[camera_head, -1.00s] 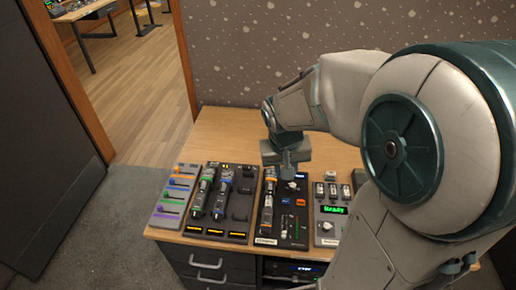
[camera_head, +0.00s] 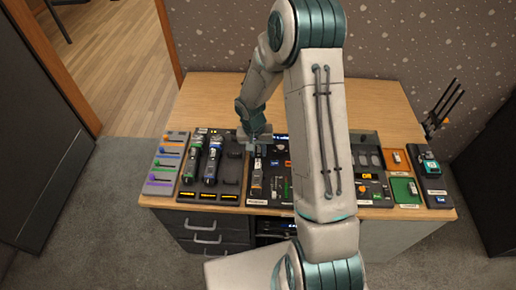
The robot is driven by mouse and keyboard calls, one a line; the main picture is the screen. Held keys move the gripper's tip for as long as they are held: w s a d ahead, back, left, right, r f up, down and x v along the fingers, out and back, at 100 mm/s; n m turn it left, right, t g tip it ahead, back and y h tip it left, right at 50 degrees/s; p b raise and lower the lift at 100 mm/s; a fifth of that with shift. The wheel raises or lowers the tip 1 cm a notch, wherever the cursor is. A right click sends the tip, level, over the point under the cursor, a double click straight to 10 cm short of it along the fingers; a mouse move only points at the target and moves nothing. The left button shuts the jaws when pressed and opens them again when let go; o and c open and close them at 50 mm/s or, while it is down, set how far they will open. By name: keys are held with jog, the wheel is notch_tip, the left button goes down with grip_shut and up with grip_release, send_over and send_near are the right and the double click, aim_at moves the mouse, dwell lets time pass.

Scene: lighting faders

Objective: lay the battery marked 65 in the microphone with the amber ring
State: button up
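A microphone with a green ring (camera_head: 191,162) and one with a blue ring (camera_head: 212,164) lie on the panel to the left. No number 65 is readable, so I cannot pick out that battery. My arm hides part of the desk right of the gripper.
A panel of coloured faders (camera_head: 165,163) is at the left end of the desk (camera_head: 205,100). An orange tray (camera_head: 395,160), a green tray (camera_head: 400,190) and a teal-and-black device (camera_head: 429,165) are at the right. Black antennas (camera_head: 442,108) stand behind them. The back of the desk is clear.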

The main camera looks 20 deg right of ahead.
aim_at(258, 164)
jog(key=shift+f+b, duration=2.6)
jog(key=shift+f, duration=0.5)
jog(key=shift+r, duration=0.1)
grip_shut()
jog(key=shift+r+p, duration=1.35)
jog(key=shift+r, duration=0.9)
jog(key=shift+s+r+m+y+p, duration=0.15)
jog(key=shift+r+y+p, duration=0.1)
jog(key=shift+r+p, duration=0.2)
jog(key=shift+s+r+m+y+p, duration=0.15)
jog(key=shift+r+y+p, duration=0.1)
jog(key=shift+r+p, duration=0.15)
jog(key=shift+f+b, duration=2.15)
jog(key=shift+f, duration=0.55)
